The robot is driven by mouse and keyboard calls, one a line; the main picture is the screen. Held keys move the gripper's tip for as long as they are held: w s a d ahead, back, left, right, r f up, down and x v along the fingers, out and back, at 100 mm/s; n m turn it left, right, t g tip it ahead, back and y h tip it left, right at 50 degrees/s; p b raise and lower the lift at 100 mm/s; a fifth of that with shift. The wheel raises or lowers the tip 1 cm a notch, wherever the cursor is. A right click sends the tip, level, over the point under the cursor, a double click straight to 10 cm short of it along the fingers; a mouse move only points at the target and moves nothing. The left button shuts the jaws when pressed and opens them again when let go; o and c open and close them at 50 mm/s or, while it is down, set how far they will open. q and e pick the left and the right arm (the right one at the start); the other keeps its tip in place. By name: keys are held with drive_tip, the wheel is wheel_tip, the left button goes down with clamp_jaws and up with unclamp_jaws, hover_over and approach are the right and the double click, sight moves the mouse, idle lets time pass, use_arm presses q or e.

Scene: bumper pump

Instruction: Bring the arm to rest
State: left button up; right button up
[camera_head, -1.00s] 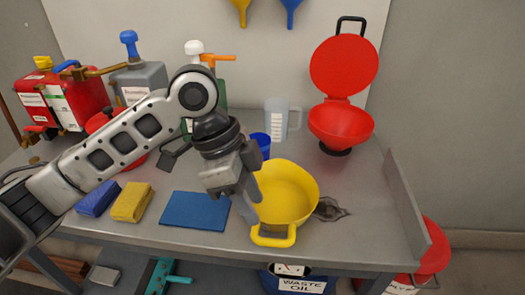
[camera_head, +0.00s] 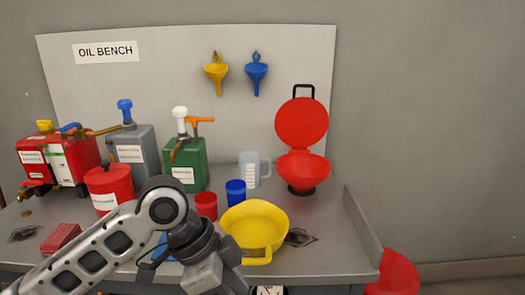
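My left arm comes in from the lower left, and its wrist stands in front of the bench near the yellow basin (camera_head: 254,228). The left gripper's fingertips lie below the frame's bottom edge, so they are hidden. My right gripper is not in view. A green pump can (camera_head: 186,165) with a white and orange top stands behind my arm. A grey can (camera_head: 136,155) with a blue top stands to its left.
A red open-lidded bowl (camera_head: 302,168) stands at the bench's right. A blue cup (camera_head: 236,192), a red cup (camera_head: 206,205) and a clear jug (camera_head: 250,170) stand at mid-bench. A red lidded can (camera_head: 108,190) is left of my arm.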

use_arm(q)
wheel_tip(320, 180, down, 11)
drive_tip(key=d+n+t+h, duration=0.3)
drive_tip(key=n+t, duration=0.3)
drive_tip(key=n, duration=0.2)
drive_tip(key=s+a+f+n+t+y, duration=0.5)
drive_tip(key=s+a+f, duration=0.4)
drive_tip(key=a, duration=0.4)
drive_tip(key=shift+s+a+f+n+y, duration=0.2)
drive_tip(key=shift+f+n+y, duration=0.1)
drive_tip(key=shift+f+n, duration=0.35)
